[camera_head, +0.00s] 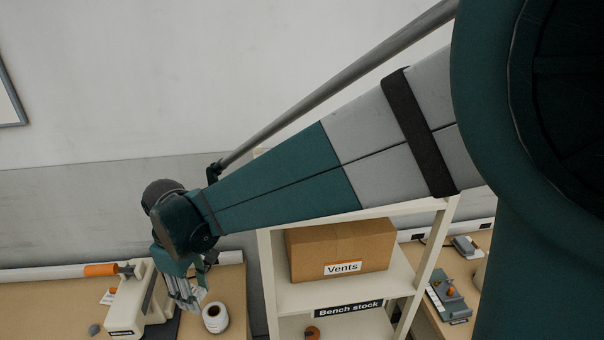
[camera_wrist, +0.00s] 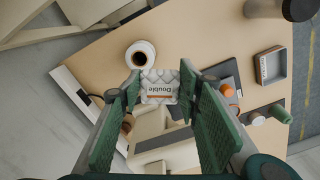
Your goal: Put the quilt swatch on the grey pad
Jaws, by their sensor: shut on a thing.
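The quilt swatch (camera_wrist: 160,88), white with a diamond-stitched pattern and the word "Double", sits between the fingertips of my gripper (camera_wrist: 160,82) in the wrist view. My gripper is shut on it, above the bench. In the head view my gripper (camera_head: 186,298) points down at the lower left, and the swatch is mostly hidden by the fingers. A dark grey flat pad (camera_wrist: 229,69) lies on the bench to the right of the swatch in the wrist view; I cannot tell for certain that it is the grey pad.
A white roll (camera_head: 215,318) stands on the bench close to my gripper; it also shows in the wrist view (camera_wrist: 140,54). A cream machine with an orange handle (camera_head: 101,269) stands left of the gripper. A grey tray (camera_wrist: 270,66) lies farther right. A shelf with a cardboard box (camera_head: 340,248) stands right.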

